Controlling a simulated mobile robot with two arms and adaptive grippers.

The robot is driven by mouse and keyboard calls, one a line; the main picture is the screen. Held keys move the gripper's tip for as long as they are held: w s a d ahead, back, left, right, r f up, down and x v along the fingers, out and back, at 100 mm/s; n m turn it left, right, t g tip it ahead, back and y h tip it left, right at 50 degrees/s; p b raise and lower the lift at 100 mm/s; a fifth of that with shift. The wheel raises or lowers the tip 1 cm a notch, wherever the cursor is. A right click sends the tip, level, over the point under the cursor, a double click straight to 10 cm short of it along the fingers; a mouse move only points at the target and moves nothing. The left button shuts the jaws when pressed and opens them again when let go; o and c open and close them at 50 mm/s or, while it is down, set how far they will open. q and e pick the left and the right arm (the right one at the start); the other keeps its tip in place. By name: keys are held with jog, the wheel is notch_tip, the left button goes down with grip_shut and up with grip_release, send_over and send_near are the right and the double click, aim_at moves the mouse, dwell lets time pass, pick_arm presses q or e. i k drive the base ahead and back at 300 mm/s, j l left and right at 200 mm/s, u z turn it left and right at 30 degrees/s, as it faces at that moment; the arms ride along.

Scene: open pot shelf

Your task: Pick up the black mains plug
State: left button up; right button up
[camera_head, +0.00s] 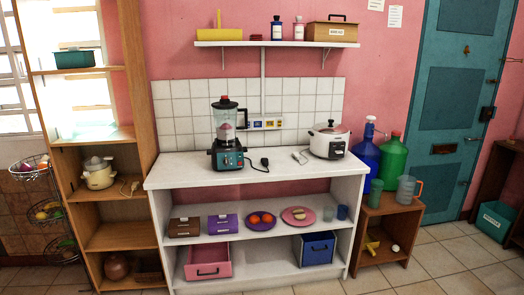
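A black mains plug (264,161) lies on the white counter top (190,170), right of the blender (227,155). A dark cord runs from the plug toward the blender's base. A white plug with its cord (300,157) lies farther right, next to the white rice cooker (329,141). Neither of my grippers is in view.
A socket strip (265,124) is on the tiled wall behind the counter. A wall shelf (276,44) hangs above. A wooden shelf unit (141,95) stands at the left. Large blue (366,158) and green (391,160) bottles stand at the right. The counter's front strip is clear.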

aim_at(264, 162)
jog(key=i+l, duration=0.1)
jog(key=i, duration=0.65)
jog(key=i+l+u, duration=0.15)
jog(key=i, duration=0.6)
